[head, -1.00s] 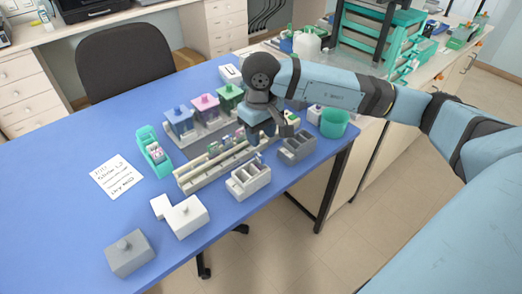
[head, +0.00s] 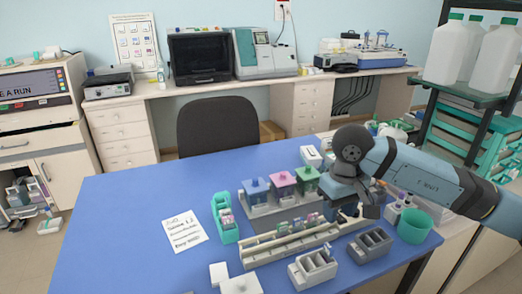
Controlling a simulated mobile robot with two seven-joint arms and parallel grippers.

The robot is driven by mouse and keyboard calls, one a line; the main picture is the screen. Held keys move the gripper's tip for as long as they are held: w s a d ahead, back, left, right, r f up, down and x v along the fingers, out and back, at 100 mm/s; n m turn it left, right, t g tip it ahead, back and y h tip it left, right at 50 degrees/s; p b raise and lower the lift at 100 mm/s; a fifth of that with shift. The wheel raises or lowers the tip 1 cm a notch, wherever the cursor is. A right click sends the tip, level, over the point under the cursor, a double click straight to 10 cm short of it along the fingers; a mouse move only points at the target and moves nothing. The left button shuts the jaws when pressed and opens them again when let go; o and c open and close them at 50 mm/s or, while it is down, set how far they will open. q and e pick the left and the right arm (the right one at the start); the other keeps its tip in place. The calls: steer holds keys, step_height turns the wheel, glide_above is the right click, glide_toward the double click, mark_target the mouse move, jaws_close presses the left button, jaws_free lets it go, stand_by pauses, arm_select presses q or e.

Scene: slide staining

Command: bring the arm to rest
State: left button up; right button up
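My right arm comes in from the right, over the blue table (head: 120,235). Its gripper (head: 352,213) points down above the right end of the long pale slide rack (head: 262,250), beside the green-lidded jar (head: 306,180). Its fingertips are small and partly hidden by the wrist, so I cannot tell whether it is open or holds anything. My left gripper is out of view.
Blue- and pink-lidded jars (head: 283,184) stand behind the rack. A teal slide holder (head: 225,218) and a handwritten note (head: 185,232) lie left. White (head: 313,268) and grey (head: 370,245) slotted blocks stand in front. A green cup (head: 414,226) is at right. The table's left is clear.

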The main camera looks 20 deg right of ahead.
steer(key=s+a+f+m+g+y+p, duration=0.1)
steer(key=s+a+m+g+y+p, duration=0.15)
steer(key=a+y, duration=0.4)
steer(key=s+a+f+m+g+y+p, duration=0.1)
steer(key=s+a+m+y, duration=0.2)
steer(key=a, duration=0.6)
steer(key=s+a+r+m+t+y+p, duration=0.1)
steer(key=a+r+m+t+y+p, duration=0.35)
steer(key=m+y, duration=1.15)
steer(key=d+f+m+t+h+p, duration=0.15)
steer(key=f+m+t+h, duration=0.35)
steer(key=m, duration=0.7)
steer(key=d+f+m+t+h, duration=0.2)
steer(key=m+t+h, duration=0.4)
steer(key=m, duration=0.5)
steer(key=d+f+m+t+h, duration=0.1)
steer(key=f+m+t+h, duration=0.4)
steer(key=m, duration=0.7)
steer(key=s+d+f+m+g+h+p, duration=0.1)
steer(key=s+d+f+m+g+h, duration=0.1)
steer(key=s+f+m, duration=0.3)
steer(key=s+d+f+m+g+h+p, duration=0.1)
steer(key=s+d+f+m+g+h, duration=0.1)
steer(key=s+f+m+g+h, duration=0.2)
step_height(320, 180, down, 4)
steer(key=s+m, duration=0.2)
steer(key=m, duration=0.2)
steer(key=shift+s+r, duration=0.15)
steer(key=shift+r, duration=0.05)
